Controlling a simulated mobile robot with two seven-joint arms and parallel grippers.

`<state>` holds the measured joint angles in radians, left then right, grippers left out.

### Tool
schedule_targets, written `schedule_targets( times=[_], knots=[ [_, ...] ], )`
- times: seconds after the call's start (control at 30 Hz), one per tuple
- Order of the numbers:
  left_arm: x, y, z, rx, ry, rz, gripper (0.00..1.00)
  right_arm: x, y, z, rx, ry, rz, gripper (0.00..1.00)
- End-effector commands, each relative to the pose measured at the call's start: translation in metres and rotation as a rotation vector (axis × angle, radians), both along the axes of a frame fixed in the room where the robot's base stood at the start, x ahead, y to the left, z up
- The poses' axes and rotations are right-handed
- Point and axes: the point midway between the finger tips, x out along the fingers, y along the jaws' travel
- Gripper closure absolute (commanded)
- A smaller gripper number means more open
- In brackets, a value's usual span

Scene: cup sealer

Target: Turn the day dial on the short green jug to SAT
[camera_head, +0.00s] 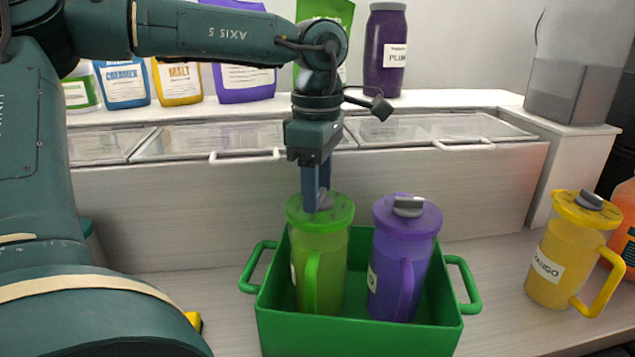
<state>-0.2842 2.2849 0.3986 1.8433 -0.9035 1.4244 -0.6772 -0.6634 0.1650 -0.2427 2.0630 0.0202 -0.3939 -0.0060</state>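A green jug (331,262) stands upright in a green crate (355,335). Its round green lid (338,213) carries a small grey piece and dark marks too small to read. My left gripper (318,205) points straight down over this lid, its blue fingers at the grey piece on top. The fingers overlap in this view, so I cannot tell whether they are shut on it. The dial's setting cannot be read. My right gripper does not show.
A purple jug (405,265) stands beside the green one in the crate. A yellow jug (553,262) labelled MANGO stands at the right. Behind are a counter with clear-lidded bins (240,136), bags and a dark purple jar (385,48). Bare table lies between crate and yellow jug.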

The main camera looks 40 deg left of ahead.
Motion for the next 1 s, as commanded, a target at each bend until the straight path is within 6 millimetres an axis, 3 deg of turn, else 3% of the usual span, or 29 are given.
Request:
schedule_targets(
  times=[0.17, 0.47, 0.57, 1.0],
  knots=[
    [0.000, 0.000, 0.000, 0.000, 0.000, 0.001, 0.39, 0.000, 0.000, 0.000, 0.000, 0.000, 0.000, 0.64],
    [0.001, 0.000, 0.005, 0.000, -0.003, 0.002, 0.39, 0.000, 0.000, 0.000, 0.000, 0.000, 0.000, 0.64],
    [0.001, 0.000, 0.018, 0.002, -0.005, 0.001, 0.39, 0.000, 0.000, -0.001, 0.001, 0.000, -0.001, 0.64],
    [0.001, 0.000, 0.110, 0.001, -0.004, 0.002, 0.39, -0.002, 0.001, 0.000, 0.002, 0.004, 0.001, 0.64]
  ],
)
